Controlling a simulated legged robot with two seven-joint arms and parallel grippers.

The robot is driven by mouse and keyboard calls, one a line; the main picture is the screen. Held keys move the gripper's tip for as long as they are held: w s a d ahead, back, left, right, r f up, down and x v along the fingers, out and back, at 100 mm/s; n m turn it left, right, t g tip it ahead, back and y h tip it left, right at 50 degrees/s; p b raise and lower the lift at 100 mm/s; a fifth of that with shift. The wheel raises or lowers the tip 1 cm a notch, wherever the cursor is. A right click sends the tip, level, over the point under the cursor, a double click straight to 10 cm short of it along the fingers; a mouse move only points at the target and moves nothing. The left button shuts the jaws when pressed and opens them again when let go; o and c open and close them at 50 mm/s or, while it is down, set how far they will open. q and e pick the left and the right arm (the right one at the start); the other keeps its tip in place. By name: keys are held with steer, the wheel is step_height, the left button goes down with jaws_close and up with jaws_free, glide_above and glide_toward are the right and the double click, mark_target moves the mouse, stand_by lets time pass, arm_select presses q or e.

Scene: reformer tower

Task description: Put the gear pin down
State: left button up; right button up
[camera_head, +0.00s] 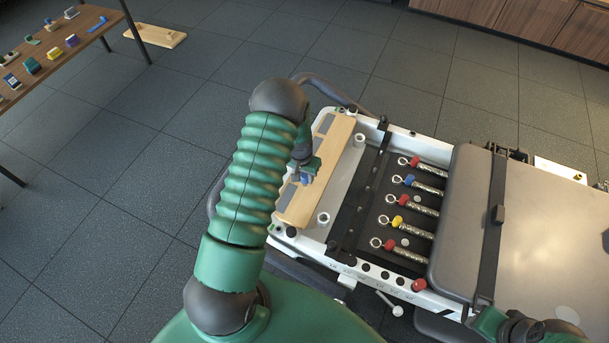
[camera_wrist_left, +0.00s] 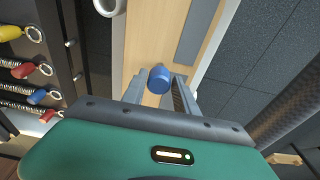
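The gear pin shows as a short blue cylinder (camera_wrist_left: 158,78) in the left wrist view, between the fingertips of my left gripper (camera_wrist_left: 159,86). The fingers lie close on both sides of it and appear shut on it. In the head view my left gripper (camera_head: 303,176) is over the light wooden board (camera_head: 297,209), with a bit of blue at its tips. The board has grey strips and also shows in the wrist view (camera_wrist_left: 166,28). Whether the pin touches the board is hard to tell. My right gripper's fingers do not show.
Several springs with ring ends and coloured caps (camera_head: 411,205) lie in a dark tray right of the board. A grey padded carriage (camera_head: 490,215) is farther right. White posts (camera_head: 323,218) stand beside the board. A wooden table (camera_head: 85,30) with small objects is at upper left.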

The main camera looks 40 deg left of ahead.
arm_select(q)
steer(key=shift+o, duration=1.3)
